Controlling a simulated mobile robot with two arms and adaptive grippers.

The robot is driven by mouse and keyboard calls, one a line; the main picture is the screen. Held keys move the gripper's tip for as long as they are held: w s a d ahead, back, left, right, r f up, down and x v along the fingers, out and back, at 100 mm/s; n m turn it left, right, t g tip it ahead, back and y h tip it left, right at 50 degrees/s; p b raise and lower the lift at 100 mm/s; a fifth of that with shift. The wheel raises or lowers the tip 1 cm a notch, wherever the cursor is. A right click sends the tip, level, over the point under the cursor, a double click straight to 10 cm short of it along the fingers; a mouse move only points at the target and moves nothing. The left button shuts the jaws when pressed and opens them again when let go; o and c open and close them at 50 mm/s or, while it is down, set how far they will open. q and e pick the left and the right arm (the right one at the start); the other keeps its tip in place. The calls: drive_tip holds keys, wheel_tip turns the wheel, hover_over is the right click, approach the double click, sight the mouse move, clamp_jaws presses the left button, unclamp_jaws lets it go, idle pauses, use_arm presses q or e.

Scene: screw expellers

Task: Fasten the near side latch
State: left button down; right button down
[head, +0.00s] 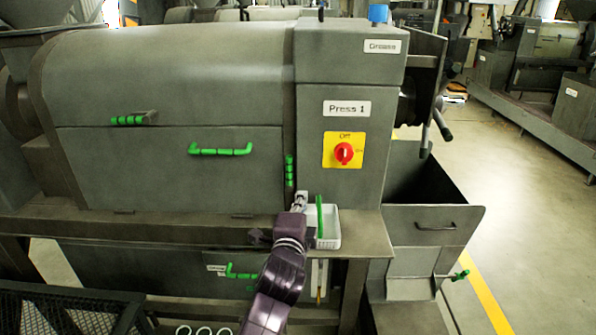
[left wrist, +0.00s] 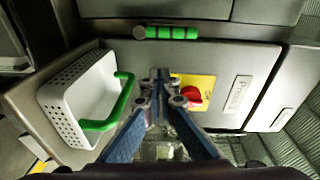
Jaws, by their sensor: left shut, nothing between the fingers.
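The press (head: 220,80) has a lower side door (head: 180,170) with a long green handle (head: 220,150). A green-gripped latch (head: 289,170) stands vertical at the door's right edge; it also shows in the left wrist view (left wrist: 170,32). A second green-gripped latch (head: 133,119) lies roughly horizontal at the door's upper left. My left gripper (head: 300,200) is shut and empty, just below the vertical latch and apart from it. In the left wrist view its fingertips (left wrist: 158,82) meet, with the latch beyond them. My right gripper is not in view.
A white basket (head: 327,240) with a green handle (head: 319,215) stands on the ledge (head: 365,235) close beside my left gripper. A red switch (head: 344,153) on a yellow plate is above right. A metal bin (head: 430,230) stands at right, with open floor beyond.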

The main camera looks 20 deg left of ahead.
sight(303, 162)
use_arm(q)
drive_tip(key=r, duration=0.1)
drive_tip(key=w+d+r+m, duration=0.1)
drive_tip(key=shift+r+t, duration=0.35)
drive_tip(key=shift+t, duration=0.05)
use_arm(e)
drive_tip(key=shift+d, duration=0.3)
use_arm(q)
drive_tip(key=shift+w, duration=0.1)
